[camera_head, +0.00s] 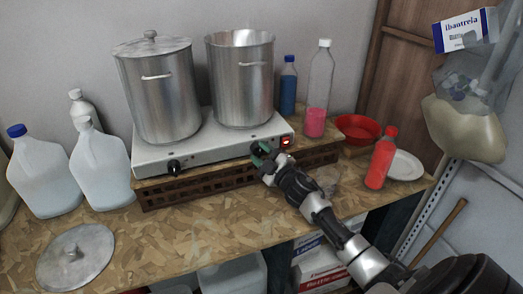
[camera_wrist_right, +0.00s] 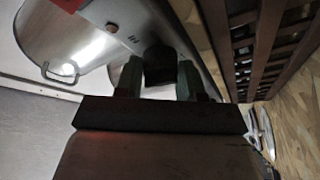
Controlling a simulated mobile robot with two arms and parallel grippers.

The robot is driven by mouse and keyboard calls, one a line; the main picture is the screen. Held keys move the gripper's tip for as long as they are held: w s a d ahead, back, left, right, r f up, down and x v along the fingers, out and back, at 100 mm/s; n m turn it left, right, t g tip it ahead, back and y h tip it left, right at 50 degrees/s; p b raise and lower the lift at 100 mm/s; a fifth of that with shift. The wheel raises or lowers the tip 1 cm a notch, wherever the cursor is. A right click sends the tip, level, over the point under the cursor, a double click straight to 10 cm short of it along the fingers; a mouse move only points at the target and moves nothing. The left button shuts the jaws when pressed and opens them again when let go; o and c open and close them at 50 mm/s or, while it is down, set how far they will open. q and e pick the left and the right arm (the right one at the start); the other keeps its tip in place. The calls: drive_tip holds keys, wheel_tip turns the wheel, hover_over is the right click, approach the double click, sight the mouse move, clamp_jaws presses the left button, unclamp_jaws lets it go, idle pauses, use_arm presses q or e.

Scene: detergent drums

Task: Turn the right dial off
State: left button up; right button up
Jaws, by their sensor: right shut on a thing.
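A white two-burner hot plate (camera_head: 213,149) stands on a dark slatted rack, with a black left dial (camera_head: 174,167) on its front face. The right dial sits at the front right and is mostly hidden by my gripper in the head view. My right gripper (camera_head: 262,157) is at that dial. In the right wrist view the black right dial (camera_wrist_right: 160,68) is between the two green fingertips (camera_wrist_right: 158,78), which are shut on it. A red lit switch (camera_head: 286,141) is just right of the dial. My left gripper is not in view.
A lidded steel pot (camera_head: 160,95) and an open steel pot (camera_head: 241,85) stand on the hot plate. A red bottle (camera_head: 381,160), a red bowl (camera_head: 357,128) and a bottle with pink liquid (camera_head: 316,95) are at right. White jugs (camera_head: 100,168) and a loose lid (camera_head: 76,256) are at left.

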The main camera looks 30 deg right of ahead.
drive_tip(key=shift+n, duration=0.5)
drive_tip(key=o, duration=0.9)
drive_tip(key=b+v, duration=0.2)
drive_tip(key=v, duration=0.9)
drive_tip(key=shift+r+b, duration=0.1)
drive_tip(key=shift+b, duration=0.25)
